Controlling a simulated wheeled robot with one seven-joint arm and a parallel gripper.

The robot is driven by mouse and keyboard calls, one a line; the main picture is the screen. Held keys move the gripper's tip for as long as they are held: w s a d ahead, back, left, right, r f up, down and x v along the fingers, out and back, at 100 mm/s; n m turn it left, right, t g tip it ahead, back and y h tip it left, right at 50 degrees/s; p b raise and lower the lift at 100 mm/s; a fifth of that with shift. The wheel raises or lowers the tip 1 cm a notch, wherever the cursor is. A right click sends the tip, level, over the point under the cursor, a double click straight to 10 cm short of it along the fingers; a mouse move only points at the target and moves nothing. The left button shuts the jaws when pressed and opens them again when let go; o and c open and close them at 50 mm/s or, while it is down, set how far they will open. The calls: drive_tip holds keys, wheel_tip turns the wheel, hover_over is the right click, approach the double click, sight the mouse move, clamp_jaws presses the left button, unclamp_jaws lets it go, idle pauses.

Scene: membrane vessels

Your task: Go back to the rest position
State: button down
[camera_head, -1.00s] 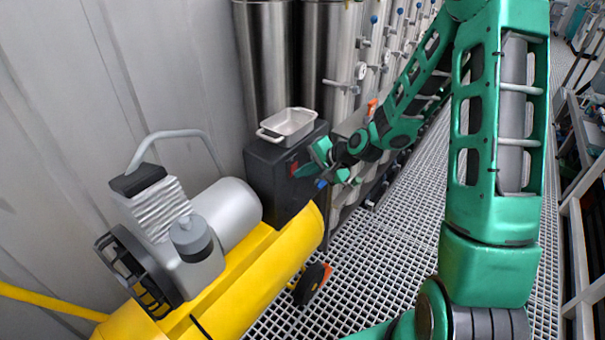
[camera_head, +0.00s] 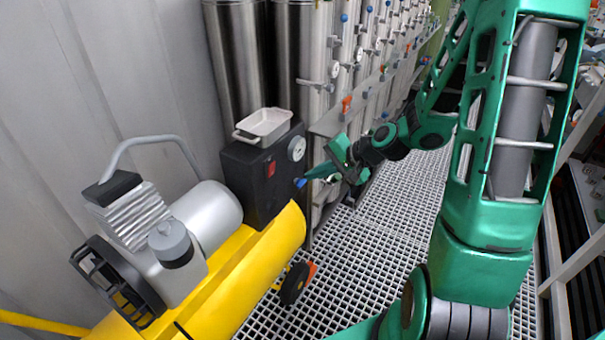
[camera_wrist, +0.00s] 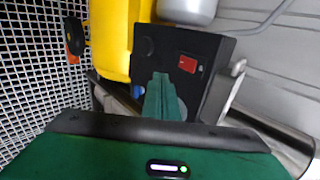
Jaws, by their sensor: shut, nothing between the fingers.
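My gripper (camera_head: 318,175) is at the end of my green arm, in the middle of the head view, in front of the black control box (camera_head: 258,172) and to its right. In the wrist view my gripper (camera_wrist: 163,82) shows its green fingers together and empty, in front of the box. The box carries a red switch (camera_head: 271,168) and a round gauge (camera_head: 297,148). In the wrist view the red switch (camera_wrist: 188,63) lies just right of the fingertips. I cannot tell the exact gap between the fingers and the box.
A white tray (camera_head: 246,137) sits on the box. A yellow tank (camera_head: 262,262) with a grey compressor (camera_head: 180,255) stands at left. Steel vessels (camera_head: 235,65) and valves line the back. The grated floor (camera_head: 385,225) is open at centre; a pale rail (camera_head: 575,140) runs at right.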

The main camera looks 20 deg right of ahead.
drive_tip(key=s+d+r+n+g+h, duration=0.1)
drive_tip(key=s+d+r+g+h, duration=0.1)
drive_tip(key=s, duration=0.8)
drive_tip(key=s+d+r+n+g+h, duration=0.1)
drive_tip(key=s+d+r+g, duration=0.2)
drive_tip(key=s, duration=0.8)
drive_tip(key=s+d+r+n+g+h, duration=0.2)
drive_tip(key=s+d+r, duration=0.4)
drive_tip(key=s, duration=0.4)
drive_tip(key=shift+s+g+h, duration=0.15)
drive_tip(key=shift+g+h, duration=0.15)
drive_tip(key=shift+d+r, duration=0.1)
drive_tip(key=shift+w+f, duration=0.25)
drive_tip(key=shift+w, duration=0.4)
